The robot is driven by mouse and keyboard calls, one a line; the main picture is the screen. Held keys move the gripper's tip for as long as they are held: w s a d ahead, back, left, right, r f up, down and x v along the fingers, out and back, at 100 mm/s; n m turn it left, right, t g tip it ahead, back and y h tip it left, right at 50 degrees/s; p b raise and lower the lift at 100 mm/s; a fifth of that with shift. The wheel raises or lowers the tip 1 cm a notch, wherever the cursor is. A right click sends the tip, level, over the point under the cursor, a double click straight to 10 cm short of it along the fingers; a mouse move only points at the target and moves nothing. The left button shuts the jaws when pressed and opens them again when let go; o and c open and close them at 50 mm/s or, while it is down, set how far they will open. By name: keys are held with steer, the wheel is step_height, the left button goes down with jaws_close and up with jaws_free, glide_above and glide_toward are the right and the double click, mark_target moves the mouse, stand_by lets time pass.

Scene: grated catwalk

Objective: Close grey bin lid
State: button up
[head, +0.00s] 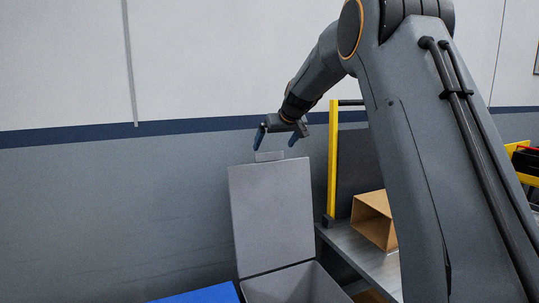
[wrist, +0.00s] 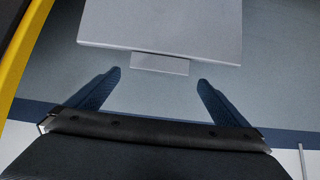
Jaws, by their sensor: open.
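The grey bin (head: 295,284) stands at the bottom of the head view, its rim just inside the lower edge. Its grey lid (head: 272,215) stands raised, close to upright, with a small tab (head: 269,156) on its top edge. My gripper (head: 279,140) is open and empty just above this tab. In the wrist view, the lid (wrist: 165,25) is at the top and its tab (wrist: 160,64) lies between and beyond the two blue fingertips of my gripper (wrist: 160,78). I see no clear contact between fingers and tab.
A blue surface (head: 205,294) lies left of the bin. To the right is a metal table (head: 362,252) with an open cardboard box (head: 376,220) and a yellow post (head: 333,160). A grey and white wall with a dark blue stripe is behind. The space left of the lid is clear.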

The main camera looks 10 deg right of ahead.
steer(key=shift+p+x, duration=1.35)
steer(key=shift+x, duration=2.55)
steer(key=shift+r, duration=0.1)
steer(key=c, duration=1.2)
